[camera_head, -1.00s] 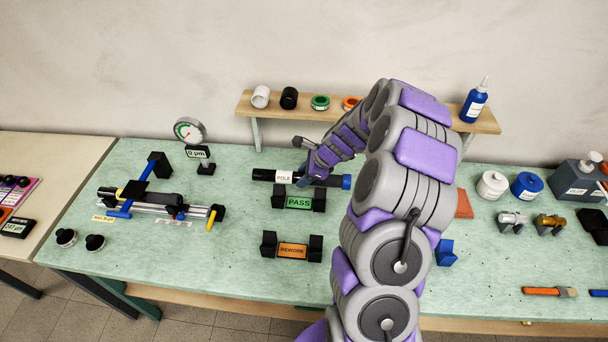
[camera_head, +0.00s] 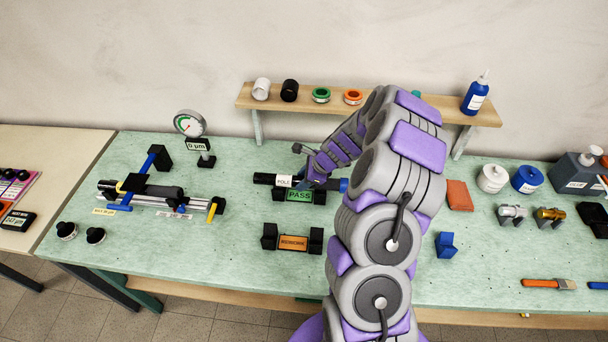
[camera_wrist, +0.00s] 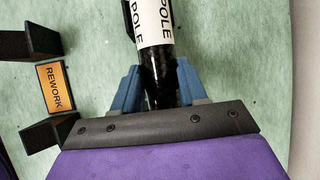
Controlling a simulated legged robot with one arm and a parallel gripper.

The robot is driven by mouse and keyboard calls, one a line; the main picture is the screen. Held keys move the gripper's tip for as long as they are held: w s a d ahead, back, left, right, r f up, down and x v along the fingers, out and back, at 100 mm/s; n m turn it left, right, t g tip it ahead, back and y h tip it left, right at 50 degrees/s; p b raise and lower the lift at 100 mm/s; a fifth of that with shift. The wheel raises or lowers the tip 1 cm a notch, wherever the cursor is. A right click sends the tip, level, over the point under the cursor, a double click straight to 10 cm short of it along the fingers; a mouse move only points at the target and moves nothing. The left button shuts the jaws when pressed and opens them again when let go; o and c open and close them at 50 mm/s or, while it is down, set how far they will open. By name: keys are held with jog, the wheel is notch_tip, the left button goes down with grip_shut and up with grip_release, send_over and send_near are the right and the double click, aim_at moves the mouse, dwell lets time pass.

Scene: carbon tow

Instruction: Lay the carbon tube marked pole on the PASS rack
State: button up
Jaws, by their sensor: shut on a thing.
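The carbon tube (camera_head: 263,178) is black with a white POLE label and a blue right end. It lies level, left to right, at the PASS rack (camera_head: 299,196), just over or on its black supports; I cannot tell whether it touches them. My gripper (camera_head: 314,181) is shut on the tube to the right of the label. In the wrist view the tube (camera_wrist: 154,30) runs between the two blue fingers of my gripper (camera_wrist: 158,87). The tube and my gripper hide part of the rack.
The REWORK rack (camera_head: 293,243) stands empty in front of the PASS rack. A measuring rig (camera_head: 150,195) holding another black tube and a dial gauge (camera_head: 190,125) stand to the left. A wooden shelf (camera_head: 380,108) is behind. The bench between rig and racks is clear.

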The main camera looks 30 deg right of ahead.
jog(key=shift+a+f, duration=0.15)
jog(key=shift+f, duration=0.15)
jog(key=shift+f, duration=0.3)
dwell(0.3)
jog(key=o, duration=1.7)
jog(key=shift+o, duration=0.2)
jog(key=shift+r, duration=0.1)
jog(key=shift+r+p, duration=3.3)
jog(key=shift+r, duration=0.15)
